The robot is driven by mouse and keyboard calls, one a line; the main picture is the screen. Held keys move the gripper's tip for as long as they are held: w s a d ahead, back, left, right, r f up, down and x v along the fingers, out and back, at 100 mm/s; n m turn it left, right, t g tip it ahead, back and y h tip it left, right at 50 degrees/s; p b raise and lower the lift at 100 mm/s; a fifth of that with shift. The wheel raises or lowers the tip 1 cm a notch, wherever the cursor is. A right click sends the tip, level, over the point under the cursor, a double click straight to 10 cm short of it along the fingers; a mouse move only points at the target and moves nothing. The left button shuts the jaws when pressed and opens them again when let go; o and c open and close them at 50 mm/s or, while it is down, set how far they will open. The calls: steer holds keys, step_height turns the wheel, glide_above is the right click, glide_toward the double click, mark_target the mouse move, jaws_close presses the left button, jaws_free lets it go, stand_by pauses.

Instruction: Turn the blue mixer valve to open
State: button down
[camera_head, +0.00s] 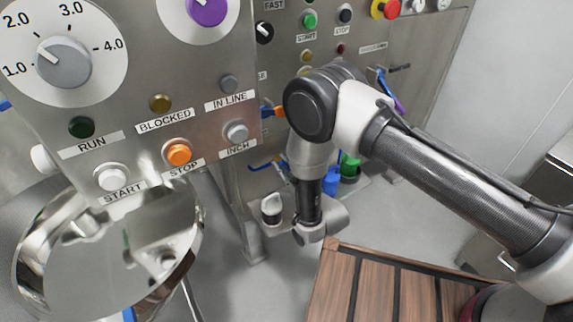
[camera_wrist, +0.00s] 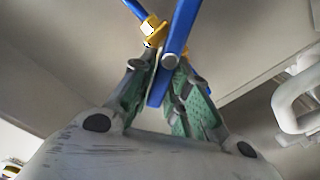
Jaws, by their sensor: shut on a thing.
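In the wrist view a blue lever handle (camera_wrist: 180,28) runs from the top edge down between the fingers of my gripper (camera_wrist: 157,72). The green-padded fingers are closed on the blue handle near its lower end. A yellow valve part (camera_wrist: 154,30) shows just beyond the fingertips, beside the handle. Another blue piece reaches the top edge to its left. In the head view my arm covers most of the area around the gripper, and the fingers cannot be made out there. The direction of the valve's opening cannot be read.
The steel control panel (camera_head: 215,65) with dials and buttons stands at the left and behind. A round steel vessel (camera_head: 110,250) is at lower left. A wooden slatted platform (camera_head: 345,290) is at the bottom. In the wrist view, a white bent pipe (camera_wrist: 290,100) is at the right.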

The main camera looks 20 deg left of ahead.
steer(key=n, duration=0.4)
steer(key=f+n, duration=0.1)
steer(key=n, duration=0.2)
steer(key=s+f+n, duration=0.1)
steer(key=n, duration=0.3)
steer(key=shift+a+f+n, duration=0.2)
steer(key=shift+a+n, duration=0.1)
steer(key=shift+a, duration=0.05)
stand_by(0.4)
steer(key=c, duration=1.4)
jaws_free()
